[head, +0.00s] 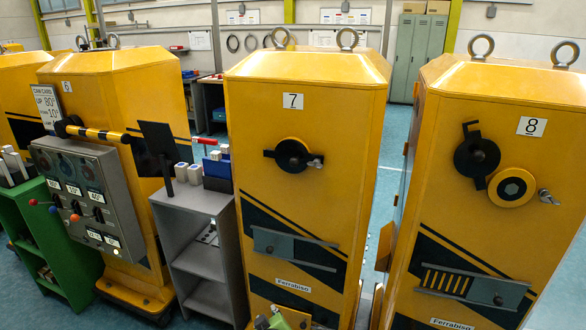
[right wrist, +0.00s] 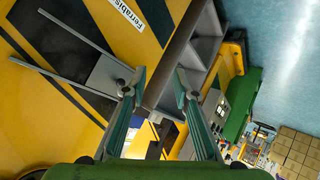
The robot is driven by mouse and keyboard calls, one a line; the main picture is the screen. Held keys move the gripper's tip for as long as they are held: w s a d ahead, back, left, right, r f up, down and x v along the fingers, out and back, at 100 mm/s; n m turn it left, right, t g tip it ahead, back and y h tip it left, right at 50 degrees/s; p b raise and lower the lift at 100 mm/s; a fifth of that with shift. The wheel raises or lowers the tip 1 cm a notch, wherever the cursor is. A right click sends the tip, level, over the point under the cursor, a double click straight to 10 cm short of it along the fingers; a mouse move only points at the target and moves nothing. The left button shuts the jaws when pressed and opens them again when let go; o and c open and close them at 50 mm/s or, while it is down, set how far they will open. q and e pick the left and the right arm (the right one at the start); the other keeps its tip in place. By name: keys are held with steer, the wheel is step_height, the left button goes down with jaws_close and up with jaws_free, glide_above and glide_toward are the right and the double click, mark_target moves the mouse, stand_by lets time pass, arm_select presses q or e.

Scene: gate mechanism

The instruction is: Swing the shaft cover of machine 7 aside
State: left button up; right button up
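Machine 7 (head: 305,110) is a tall yellow cabinet in the middle of the head view. Its black shaft cover (head: 289,154) is a round disc with side tabs on the upper front; a small metal pin (head: 315,162) shows at its right. Lower down is a grey plate (head: 290,246) on a dark stripe. My right gripper (head: 274,321) shows only in part at the bottom edge of the head view, well below the cover. In the right wrist view the right gripper (right wrist: 155,88) is open and empty, before the machine's lower front. My left gripper is out of view.
Machine 8 (head: 500,120), at right, has its black disc (head: 477,156) beside a round yellow-rimmed part (head: 511,187). A grey shelf unit (head: 205,200) stands left of machine 7. Machine 6 (head: 130,85) and its control panel (head: 85,195) are further left.

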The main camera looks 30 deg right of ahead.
steer(key=w+d+r+m+t+h, duration=0.1)
steer(key=w+d+r, duration=0.15)
steer(key=r, duration=0.75)
steer(key=w+d+r+m+t+h, duration=0.1)
steer(key=w+r+m+t+h, duration=0.15)
steer(key=r, duration=0.75)
steer(key=m+h, duration=0.4)
glide_toward(294, 164)
steer(key=p+x, duration=0.3)
steer(key=x, duration=0.4)
steer(key=shift+w+d, duration=0.2)
steer(key=shift+w, duration=0.05)
steer(key=shift+p+x, duration=0.35)
steer(key=shift+x, duration=0.5)
steer(key=shift+a, duration=0.1)
jaws_close()
